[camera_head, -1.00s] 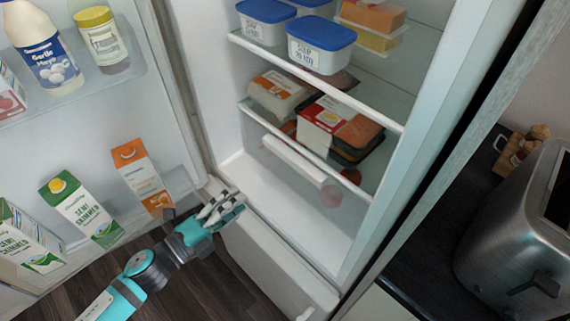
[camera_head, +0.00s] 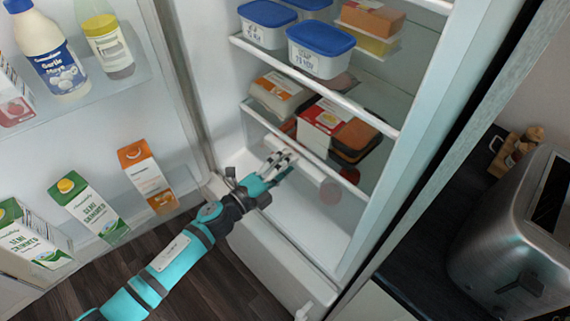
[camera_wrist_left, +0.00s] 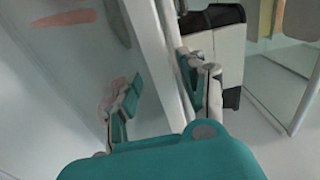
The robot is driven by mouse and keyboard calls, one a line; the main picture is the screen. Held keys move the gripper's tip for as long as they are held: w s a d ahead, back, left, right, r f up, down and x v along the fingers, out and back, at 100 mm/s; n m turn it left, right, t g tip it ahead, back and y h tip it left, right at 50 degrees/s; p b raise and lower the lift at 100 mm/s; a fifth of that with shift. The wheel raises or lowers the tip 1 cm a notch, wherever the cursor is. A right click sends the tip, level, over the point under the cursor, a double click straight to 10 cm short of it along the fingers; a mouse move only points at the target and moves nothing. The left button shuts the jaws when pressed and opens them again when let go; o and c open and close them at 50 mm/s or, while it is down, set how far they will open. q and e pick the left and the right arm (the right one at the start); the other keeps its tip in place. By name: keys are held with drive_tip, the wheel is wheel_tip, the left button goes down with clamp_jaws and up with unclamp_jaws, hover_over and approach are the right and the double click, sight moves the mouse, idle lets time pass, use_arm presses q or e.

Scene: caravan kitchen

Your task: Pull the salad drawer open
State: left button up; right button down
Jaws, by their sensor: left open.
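The salad drawer has a clear front with a white handle bar (camera_head: 309,167), low in the open fridge under the bottom shelf. Blurry red shapes (camera_head: 330,192) show through its front. My left gripper (camera_head: 280,158) is open, with its fingers at the left part of the handle bar and partly covering it. In the left wrist view the two fingers (camera_wrist_left: 162,92) stand apart, with a white upright strip (camera_wrist_left: 160,55) between them in the picture. Whether they touch it I cannot tell. The drawer looks closed. My right gripper is not in view.
The open fridge door on the left holds cartons (camera_head: 88,207) and jars. Packs (camera_head: 322,122) sit on the shelf above the drawer, and blue-lidded tubs (camera_head: 320,50) higher up. A toaster (camera_head: 515,235) stands at right. The fridge floor (camera_head: 315,228) is bare.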

use_arm(q)
drive_tip(key=shift+f, duration=0.1)
clamp_jaws()
drive_tip(key=shift+s, duration=0.1)
drive_tip(key=v, duration=1.7)
drive_tip(key=shift+s+a+f, duration=0.1)
drive_tip(key=shift+s+a, duration=0.05)
drive_tip(key=shift+c, duration=0.6)
unclamp_jaws()
drive_tip(key=shift+o, duration=0.6)
